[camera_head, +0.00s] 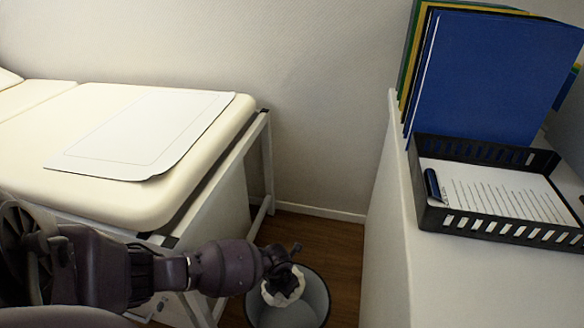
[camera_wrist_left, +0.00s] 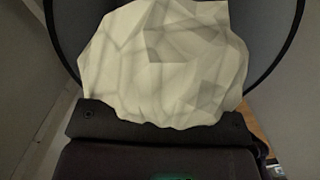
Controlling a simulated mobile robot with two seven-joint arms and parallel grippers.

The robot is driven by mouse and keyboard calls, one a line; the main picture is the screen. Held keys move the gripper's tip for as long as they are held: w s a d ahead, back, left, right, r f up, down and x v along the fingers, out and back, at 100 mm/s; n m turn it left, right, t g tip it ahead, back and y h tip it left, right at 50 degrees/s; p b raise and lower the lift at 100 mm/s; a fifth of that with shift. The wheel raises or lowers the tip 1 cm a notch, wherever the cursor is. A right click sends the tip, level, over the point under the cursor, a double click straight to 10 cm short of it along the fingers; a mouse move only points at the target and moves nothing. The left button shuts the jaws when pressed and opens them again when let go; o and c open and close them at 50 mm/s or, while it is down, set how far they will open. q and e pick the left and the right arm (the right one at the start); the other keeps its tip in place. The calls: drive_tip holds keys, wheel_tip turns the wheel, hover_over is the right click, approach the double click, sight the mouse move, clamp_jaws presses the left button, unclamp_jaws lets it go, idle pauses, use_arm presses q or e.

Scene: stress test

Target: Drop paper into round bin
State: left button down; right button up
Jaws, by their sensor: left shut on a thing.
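The crumpled white paper (camera_head: 284,287) is held in my left gripper (camera_head: 284,268), whose arm comes in from the left in the head view. In the left wrist view the paper (camera_wrist_left: 165,65) fills the middle, against the gripper's dark edge. The round bin (camera_head: 312,305) stands on the floor, grey inside with a dark rim. The paper appears over the bin's opening, with the bin's rim (camera_wrist_left: 291,45) curving behind it. The gripper's fingertips are partly hidden by the paper. My right gripper is in neither view.
A cream padded couch (camera_head: 110,200) with a white sheet (camera_head: 145,130) is at left. A white counter (camera_head: 480,280) at right bears a black tray (camera_head: 470,236) with paper and a blue item, and blue binders (camera_head: 490,75). Wooden floor (camera_head: 320,240) lies between.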

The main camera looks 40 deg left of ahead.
use_arm(q)
drive_tip(key=shift+f+b, duration=0.35)
drive_tip(key=shift+f, duration=0.35)
drive_tip(key=shift+r, duration=0.1)
drive_tip(key=c, duration=1)
unclamp_jaws()
drive_tip(key=shift+c, duration=0.2)
